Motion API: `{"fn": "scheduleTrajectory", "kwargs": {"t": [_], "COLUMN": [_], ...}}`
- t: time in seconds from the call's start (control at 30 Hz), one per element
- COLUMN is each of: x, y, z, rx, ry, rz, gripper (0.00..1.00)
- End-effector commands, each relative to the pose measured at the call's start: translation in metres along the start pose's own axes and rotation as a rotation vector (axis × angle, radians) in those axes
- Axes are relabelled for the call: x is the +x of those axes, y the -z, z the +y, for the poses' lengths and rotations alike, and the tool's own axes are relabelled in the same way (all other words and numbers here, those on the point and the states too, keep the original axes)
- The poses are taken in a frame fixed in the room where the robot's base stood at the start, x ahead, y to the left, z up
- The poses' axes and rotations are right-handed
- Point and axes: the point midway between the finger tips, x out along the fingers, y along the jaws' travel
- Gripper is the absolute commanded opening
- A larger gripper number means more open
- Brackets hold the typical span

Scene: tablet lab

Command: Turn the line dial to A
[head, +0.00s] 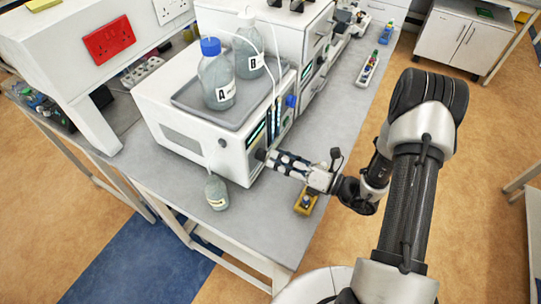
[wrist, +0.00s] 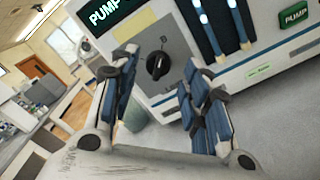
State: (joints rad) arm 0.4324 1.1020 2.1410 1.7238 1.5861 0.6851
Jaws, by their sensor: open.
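The line dial (wrist: 158,66) is a round black knob on a grey plate on the front of the white pump unit (head: 190,122). A small light mark shows on the knob. My gripper (wrist: 160,72) is open, with one finger on each side of the dial in the wrist view and nothing held. I cannot tell whether the fingers touch the knob. In the head view my gripper (head: 270,158) is close to the unit's front and hides the dial.
Bottle A (head: 216,78) with a blue cap and bottle B (head: 249,48) stand in a tray on the unit. A small bottle (head: 216,192) stands left of my gripper. A yellow-based item (head: 306,202) lies below it. A green PUMP button (wrist: 293,15) is at the right.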

Motion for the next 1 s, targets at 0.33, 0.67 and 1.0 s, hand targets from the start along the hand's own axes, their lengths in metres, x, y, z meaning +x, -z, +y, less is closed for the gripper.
{"fn": "scheduleTrajectory", "kwargs": {"t": [0.33, 0.67, 1.0], "x": [0.035, 0.036, 0.036], "y": [0.000, 0.000, 0.000], "z": [0.001, 0.000, 0.000], "rx": [0.000, 0.000, 0.000], "ry": [-0.001, 0.000, 0.000], "rz": [0.001, 0.000, 0.000], "gripper": [0.43, 0.39, 0.16]}}
